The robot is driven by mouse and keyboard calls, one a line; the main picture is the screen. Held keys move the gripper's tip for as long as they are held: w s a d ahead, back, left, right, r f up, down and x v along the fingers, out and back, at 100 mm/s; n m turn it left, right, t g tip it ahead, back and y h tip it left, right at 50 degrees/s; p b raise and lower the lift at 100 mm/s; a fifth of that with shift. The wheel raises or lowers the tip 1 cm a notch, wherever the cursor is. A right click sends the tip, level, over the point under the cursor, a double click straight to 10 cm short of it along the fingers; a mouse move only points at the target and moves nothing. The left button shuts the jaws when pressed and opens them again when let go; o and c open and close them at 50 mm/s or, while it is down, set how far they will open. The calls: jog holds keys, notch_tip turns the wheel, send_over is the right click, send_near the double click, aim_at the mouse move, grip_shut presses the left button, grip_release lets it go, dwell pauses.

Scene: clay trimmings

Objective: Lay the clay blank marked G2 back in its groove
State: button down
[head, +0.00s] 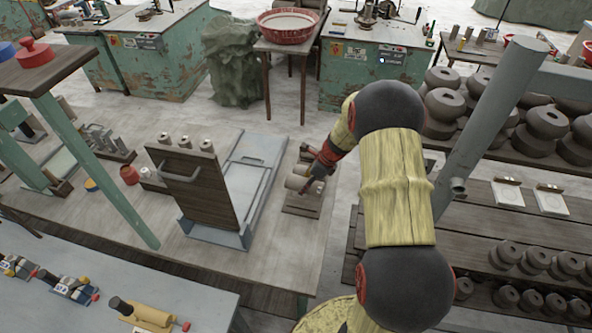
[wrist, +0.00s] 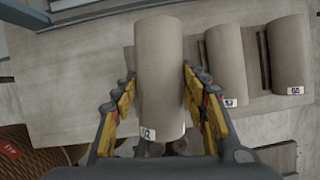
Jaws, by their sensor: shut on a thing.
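My gripper (wrist: 160,100) is shut on a pale clay blank (wrist: 160,70), with a yellow finger on each side of it. The blank's small white label looks like G2 but is blurred. Two more clay blanks (wrist: 226,68) (wrist: 287,52) lie to its right in the wrist view, each with a small label. A dark ridge (wrist: 263,62) shows between those two. In the head view my gripper (head: 312,178) is over the wooden grooved rack (head: 303,208) at the table's right end. Whether the held blank touches the rack cannot be told.
Left of the rack stands a blue-grey framed tray (head: 262,155) with an upright dark board (head: 190,190) and grey handle. Small clay cylinders (head: 185,142) stand behind it. A slanted grey post (head: 490,115) and shelves of dark clay pieces (head: 540,125) are on the right. The table's front is clear.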

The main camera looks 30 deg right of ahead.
aim_at(315, 183)
jog(key=shift+f+n, duration=0.25)
jog(key=shift+n, duration=0.45)
jog(key=shift+a+f, duration=0.1)
jog(key=shift+w+f+b, duration=0.1)
jog(key=shift+f+b, duration=2.25)
jog(key=shift+f, duration=0.3)
jog(key=shift+f, duration=0.5)
jog(key=c, duration=1)
grip_release()
jog(key=shift+o, duration=0.4)
jog(key=shift+f, duration=0.1)
jog(key=v, duration=1.2)
jog(key=shift+w, duration=0.2)
